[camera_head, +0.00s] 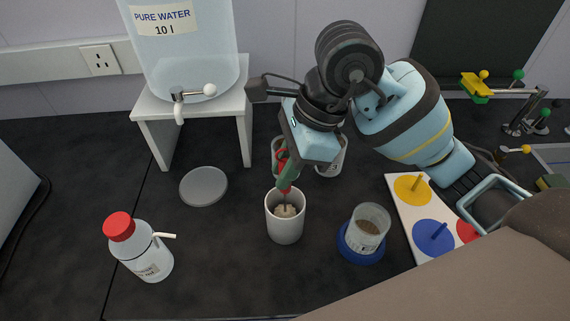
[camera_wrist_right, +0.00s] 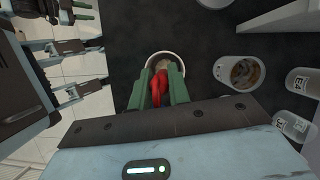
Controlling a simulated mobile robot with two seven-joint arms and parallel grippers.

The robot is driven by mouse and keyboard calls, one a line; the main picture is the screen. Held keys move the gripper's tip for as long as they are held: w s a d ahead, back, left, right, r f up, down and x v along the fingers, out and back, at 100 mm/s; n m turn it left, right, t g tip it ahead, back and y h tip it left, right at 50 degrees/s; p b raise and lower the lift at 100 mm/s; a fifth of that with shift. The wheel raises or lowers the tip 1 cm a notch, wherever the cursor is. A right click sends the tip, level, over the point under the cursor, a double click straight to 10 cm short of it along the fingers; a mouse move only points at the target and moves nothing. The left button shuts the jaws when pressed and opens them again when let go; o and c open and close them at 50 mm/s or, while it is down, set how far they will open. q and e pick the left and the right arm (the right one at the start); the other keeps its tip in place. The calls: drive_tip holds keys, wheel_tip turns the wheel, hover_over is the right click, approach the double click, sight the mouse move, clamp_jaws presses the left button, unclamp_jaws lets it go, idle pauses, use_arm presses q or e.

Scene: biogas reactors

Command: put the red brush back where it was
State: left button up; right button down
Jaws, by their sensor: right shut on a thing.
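My right gripper (camera_head: 287,182) points down over the white cup (camera_head: 284,227), its green fingers shut on the red brush (camera_head: 283,190). In the right wrist view the red brush (camera_wrist_right: 159,87) sits between the green fingers of the right gripper (camera_wrist_right: 158,88). The white cup's rim (camera_wrist_right: 152,57) shows around and beyond them. Pale bristles show inside the cup's mouth in the head view; whether they touch the bottom is hidden. My left gripper is outside the head view; green parts at the wrist view's upper left may be its fingers (camera_wrist_right: 83,9).
Jars (camera_head: 331,160) stand behind the right gripper, partly hidden. A beaker (camera_head: 369,224) sits on a blue base (camera_head: 352,252) to the right. A red-capped bottle (camera_head: 146,259) and a grey disc (camera_head: 203,186) lie left. The water tank's stand (camera_head: 246,140) is behind. Dark worktop is clear before the cup.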

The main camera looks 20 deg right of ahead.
drive_tip(key=shift+f, duration=0.15)
drive_tip(key=c, duration=1.3)
unclamp_jaws()
drive_tip(key=shift+r, duration=0.3)
drive_tip(key=v, duration=1.1)
drive_tip(key=shift+d+r+p, duration=0.1)
drive_tip(key=shift+r+p, duration=0.3)
